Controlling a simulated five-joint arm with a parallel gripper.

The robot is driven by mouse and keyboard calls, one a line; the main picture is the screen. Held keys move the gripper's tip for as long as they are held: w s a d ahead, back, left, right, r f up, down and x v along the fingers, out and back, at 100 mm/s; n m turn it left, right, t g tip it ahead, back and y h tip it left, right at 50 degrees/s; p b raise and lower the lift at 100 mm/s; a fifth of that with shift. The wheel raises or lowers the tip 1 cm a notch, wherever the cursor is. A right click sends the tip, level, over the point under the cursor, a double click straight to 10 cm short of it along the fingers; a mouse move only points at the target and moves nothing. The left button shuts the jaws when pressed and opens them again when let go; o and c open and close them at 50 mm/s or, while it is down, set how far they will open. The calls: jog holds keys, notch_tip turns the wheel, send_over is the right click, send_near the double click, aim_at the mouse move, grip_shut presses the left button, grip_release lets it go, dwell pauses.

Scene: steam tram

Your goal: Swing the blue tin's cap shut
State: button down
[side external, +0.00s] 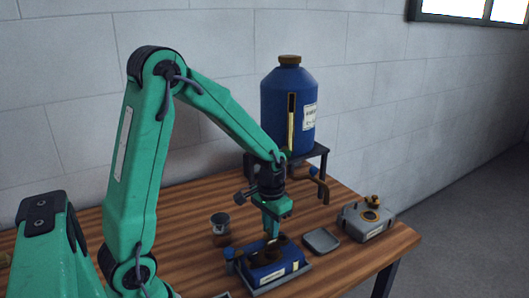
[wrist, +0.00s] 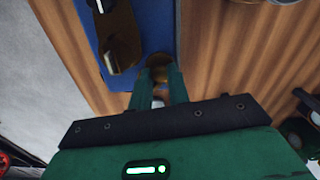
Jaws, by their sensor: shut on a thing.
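The blue tin (side external: 270,272) stands on the wooden table towards its front edge, with a pale label on its front. Its blue top (wrist: 148,15) fills a strip at the top of the wrist view, with a dark brown fitting (wrist: 122,40) on it. My gripper (side external: 272,236) points down over the tin's top. In the wrist view my gripper's green fingers (wrist: 158,82) are shut on a small brass-brown piece (wrist: 158,61), which looks like the tin's cap, at the tin's edge. The fingers partly hide it, and I cannot tell its exact angle.
A grey tin (side external: 362,225) with a brass cap stands to the right. A shallow grey tray (side external: 321,241) lies between the tins. A small jar (side external: 221,230) stands left of the gripper. A large blue bottle (side external: 288,110) stands on a dark stand (side external: 318,152) behind.

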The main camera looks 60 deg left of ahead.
jog(key=n, duration=0.4)
jog(key=w+d+n, duration=0.1)
jog(key=n, duration=0.1)
jog(key=shift+w+d+n, duration=0.1)
jog(key=shift+n, duration=0.2)
jog(key=n, duration=0.2)
jog(key=w+n, duration=0.1)
jog(key=n, duration=0.3)
jog(key=shift+w+d, duration=0.2)
jog(key=shift+w, duration=0.1)
jog(key=c, duration=1.3)
grip_release()
jog(key=shift+r, duration=0.15)
jog(key=shift+r, duration=3.8)
jog(key=shift+s+r, duration=0.1)
